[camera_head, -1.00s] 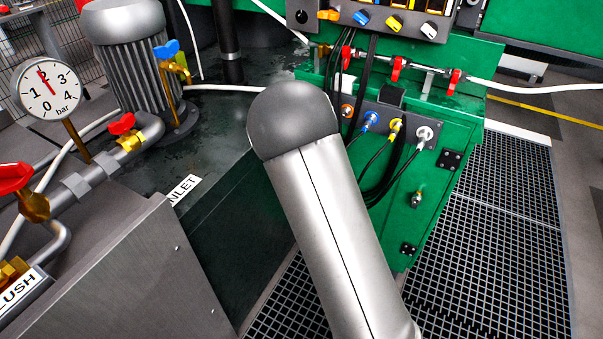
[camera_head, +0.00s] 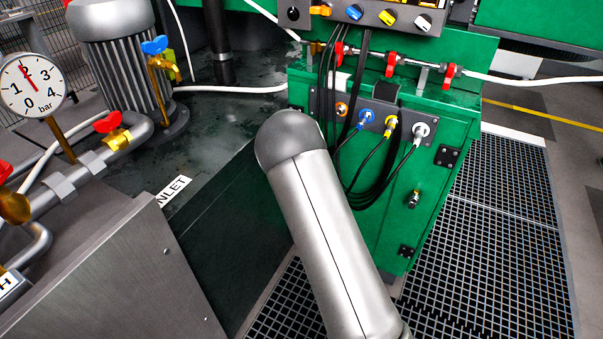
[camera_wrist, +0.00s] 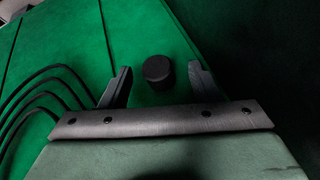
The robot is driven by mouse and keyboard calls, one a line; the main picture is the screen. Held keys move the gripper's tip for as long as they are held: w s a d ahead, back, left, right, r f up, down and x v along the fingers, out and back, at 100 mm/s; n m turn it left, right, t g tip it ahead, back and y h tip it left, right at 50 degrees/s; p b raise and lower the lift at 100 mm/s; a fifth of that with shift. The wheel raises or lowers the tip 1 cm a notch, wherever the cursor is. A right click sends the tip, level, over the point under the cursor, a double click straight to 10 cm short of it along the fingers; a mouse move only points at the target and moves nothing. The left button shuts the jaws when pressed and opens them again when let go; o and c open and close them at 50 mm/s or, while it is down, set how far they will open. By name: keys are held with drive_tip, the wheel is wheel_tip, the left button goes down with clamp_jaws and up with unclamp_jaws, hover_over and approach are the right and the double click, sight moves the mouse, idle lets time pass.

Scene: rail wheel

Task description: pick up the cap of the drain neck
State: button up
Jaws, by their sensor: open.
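A black round cap (camera_wrist: 157,68) stands on a green surface in the wrist view, seen from above at a slant. My gripper (camera_wrist: 160,74) is open, with one finger to the left of the cap and one to the right. The cap appears between the fingertips, with a visible gap on each side. I cannot tell how far above the cap the fingers are. The drain neck under the cap is not clearly visible. In the head view my own arm covers the middle, and neither the cap nor my gripper can be made out.
Several dark cables (camera_wrist: 40,92) curve along the left of the wrist view. In the head view, cables hang from the green cabinet (camera_head: 402,215) beside my arm. A grey metal box (camera_head: 110,262) stands at the left. Floor grating (camera_head: 500,235) lies at the right.

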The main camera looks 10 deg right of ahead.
clamp_jaws()
